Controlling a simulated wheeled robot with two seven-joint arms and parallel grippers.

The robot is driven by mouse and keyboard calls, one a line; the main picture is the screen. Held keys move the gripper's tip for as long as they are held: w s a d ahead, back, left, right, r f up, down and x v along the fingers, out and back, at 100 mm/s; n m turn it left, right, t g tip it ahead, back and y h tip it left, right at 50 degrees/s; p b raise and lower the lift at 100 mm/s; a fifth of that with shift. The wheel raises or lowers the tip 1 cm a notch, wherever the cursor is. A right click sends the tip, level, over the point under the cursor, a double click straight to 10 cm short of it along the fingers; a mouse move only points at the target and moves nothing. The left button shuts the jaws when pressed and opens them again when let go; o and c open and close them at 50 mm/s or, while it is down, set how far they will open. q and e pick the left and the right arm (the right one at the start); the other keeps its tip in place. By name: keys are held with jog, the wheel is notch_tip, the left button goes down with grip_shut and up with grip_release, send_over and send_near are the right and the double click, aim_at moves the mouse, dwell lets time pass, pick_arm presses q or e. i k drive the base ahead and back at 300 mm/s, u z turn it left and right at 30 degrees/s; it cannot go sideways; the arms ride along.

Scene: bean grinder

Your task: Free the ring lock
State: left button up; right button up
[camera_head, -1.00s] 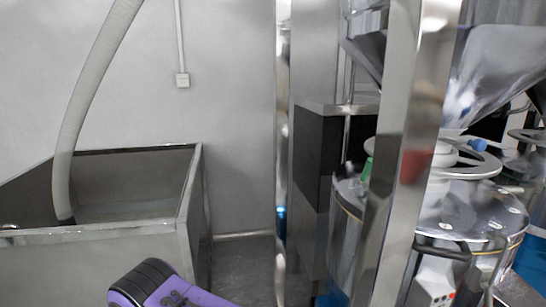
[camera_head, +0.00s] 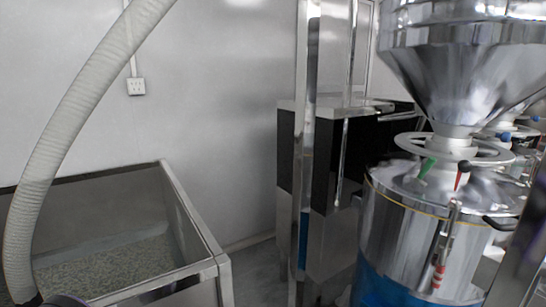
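A grinder (camera_head: 400,225) with a shiny metal drum stands at the right in the head view, below a large metal hopper (camera_head: 450,65). A pale flat ring (camera_head: 408,146) sits around the hopper's neck on top of the drum. A green handle (camera_head: 427,168) and a red-tipped dark lever (camera_head: 462,172) stick up at the ring's near side. I cannot tell which of these locks the ring. Neither gripper shows. A dark piece at the bottom left edge and a dark, purplish piece at the lower right edge may be parts of my arms.
An open metal bin (camera_head: 185,215) with grainy material stands at the left, with a thick pale hose (camera_head: 75,125) over it. A metal post (camera_head: 303,150) and a dark-and-steel cabinet (camera_head: 325,160) stand left of the grinder. A narrow floor gap lies between bin and cabinet.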

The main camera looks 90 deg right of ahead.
aim_at(431, 162)
jog(key=z, duration=3.8)
jog(key=i, duration=0.5)
jog(key=k, duration=0.5)
jog(key=u, duration=1.2)
jog(key=k, duration=0.95)
jog(key=z, duration=0.95)
jog(key=i, duration=0.9)
